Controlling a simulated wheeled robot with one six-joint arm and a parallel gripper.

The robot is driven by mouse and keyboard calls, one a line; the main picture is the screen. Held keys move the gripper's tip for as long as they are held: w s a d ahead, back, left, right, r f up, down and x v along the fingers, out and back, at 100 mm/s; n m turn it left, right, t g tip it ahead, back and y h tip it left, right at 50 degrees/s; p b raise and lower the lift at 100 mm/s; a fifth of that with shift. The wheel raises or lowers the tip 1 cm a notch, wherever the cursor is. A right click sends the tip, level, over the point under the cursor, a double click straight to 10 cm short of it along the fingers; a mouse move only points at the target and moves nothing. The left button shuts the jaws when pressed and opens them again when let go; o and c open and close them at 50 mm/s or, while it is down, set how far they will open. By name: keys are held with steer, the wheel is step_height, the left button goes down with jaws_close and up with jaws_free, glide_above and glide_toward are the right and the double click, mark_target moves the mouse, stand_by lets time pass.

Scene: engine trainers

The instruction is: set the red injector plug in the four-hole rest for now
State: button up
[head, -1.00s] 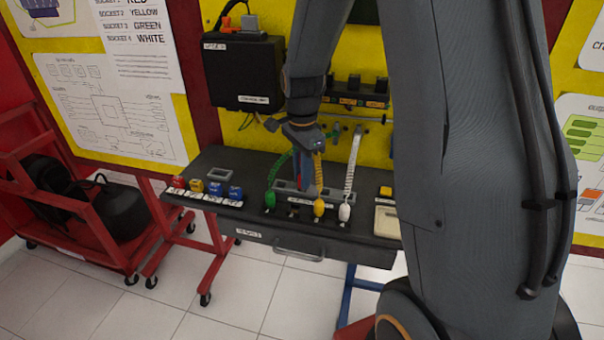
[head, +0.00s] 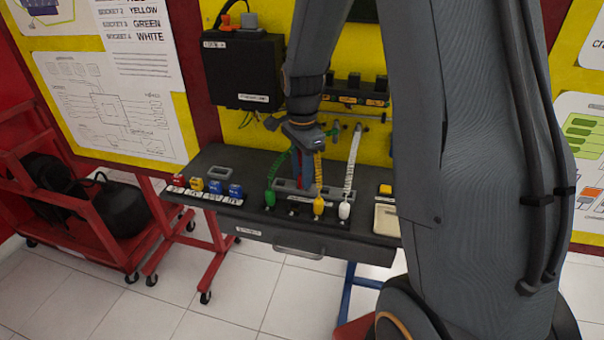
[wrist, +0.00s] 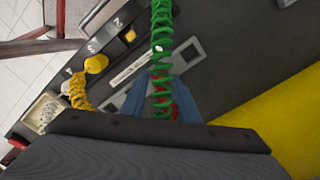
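A red coiled cord (wrist: 173,103) runs between the fingers; a bit of red (head: 299,174) also shows in the head view. The red plug's body is hidden, and so are the fingertips' contact and the holes. A green coil (wrist: 161,45) crosses in front of the fingers.
Green (head: 270,198), yellow (head: 318,206) and white (head: 344,210) plugs stand along the bench's front, with coiled cords rising behind. A dark empty spot lies between green and yellow. Small red, yellow and blue pieces (head: 215,187) sit at left, a pale tray (head: 386,219) at right.

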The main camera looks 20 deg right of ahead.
steer(key=shift+r+p, duration=1.8)
steer(key=shift+r, duration=0.75)
steer(key=shift+r+p, duration=0.55)
steer(key=shift+p, duration=0.05)
steer(key=o, duration=0.6)
steer(key=shift+c, duration=0.2)
step_height(320, 180, up, 8)
steer(key=b, duration=0.2)
steer(key=shift+f, duration=0.15)
